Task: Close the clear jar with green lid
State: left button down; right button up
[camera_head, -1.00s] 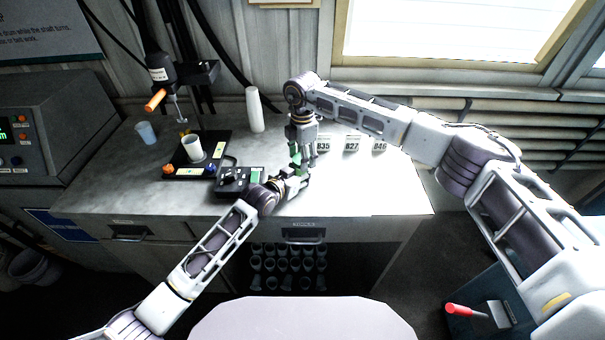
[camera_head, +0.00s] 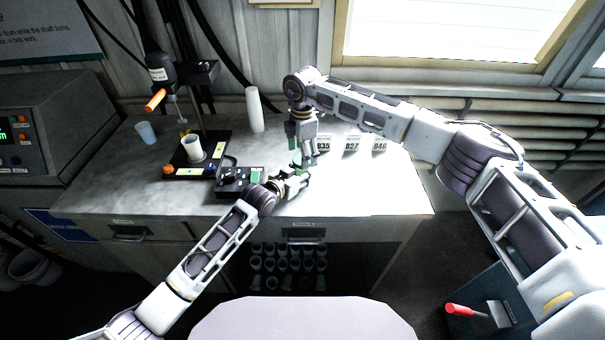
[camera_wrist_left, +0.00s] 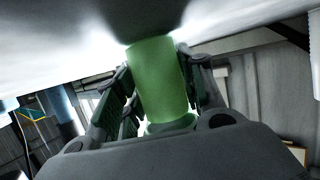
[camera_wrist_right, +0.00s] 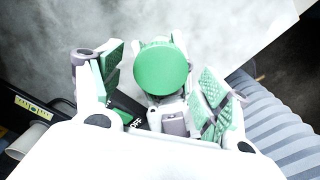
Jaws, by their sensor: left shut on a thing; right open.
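The jar (camera_wrist_left: 157,85) is a green-tinted see-through cylinder, upright on the bench in the upside-down left wrist view. My left gripper (camera_head: 300,180) is shut around its side. The green lid (camera_wrist_right: 161,69) shows from above as a round disc in the right wrist view. A green rim (camera_wrist_left: 172,123) shows at the jar's top end in the left wrist view. Whether the lid is fully seated I cannot tell. My right gripper (camera_head: 306,160) is open above the jar, its fingers spread apart on either side of the lid. In the head view the grippers mostly hide the jar.
A black control box (camera_head: 238,181) stands close left of my left gripper. Further left are the disperser stand with a white cup (camera_head: 193,148) and a blue cup (camera_head: 146,132). A white cylinder (camera_head: 255,110) and number cards (camera_head: 352,145) stand behind. The bench's right front is clear.

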jog(key=shift+r, duration=1.6)
jog(key=shift+c, duration=0.2)
jog(key=shift+w+a+r, duration=0.1)
jog(key=shift+a+r, duration=0.1)
jog(key=shift+r, duration=0.3)
jog(key=shift+w+a+r, duration=0.1)
jog(key=shift+a+r, duration=0.1)
jog(key=shift+r, duration=0.3)
jog(key=n, duration=0.2)
jog(key=shift+r+n, duration=0.3)
jog(key=shift+r, duration=0.1)
jog(key=n, duration=0.5)
jog(key=shift+r, duration=0.25)
jog(key=n, duration=0.6)
jog(key=shift+s+d+r+n, duration=0.1)
jog(key=shift+d+n, duration=0.05)
jog(key=shift+n, duration=0.15)
jog(key=n, duration=0.6)
jog(key=shift+d, duration=0.2)
jog(key=n, duration=0.6)
jog(key=shift+s, duration=0.1)
